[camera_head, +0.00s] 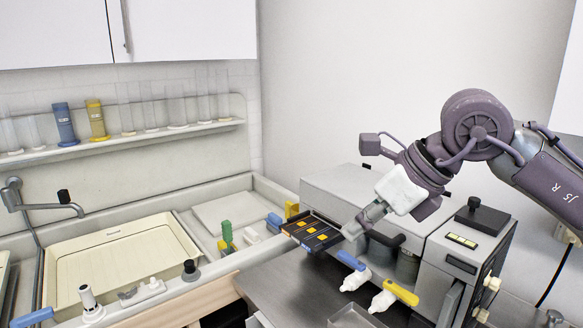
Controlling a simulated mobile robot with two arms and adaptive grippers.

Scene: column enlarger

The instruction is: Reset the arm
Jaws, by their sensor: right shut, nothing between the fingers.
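My right arm comes in from the right, above a grey metal machine (330,190). My right gripper (353,230) is shut and empty. It points down and left, at the front of the machine, close to the right end of a black panel with yellow and orange squares (312,235). I cannot tell whether the fingertips touch the panel. A dark curved handle (385,239) is just right of the fingertips. My left gripper is not in view.
A control box (465,250) stands at right. A sink with a beige tray (105,235) is at left, under a shelf (120,142) of cylinders.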

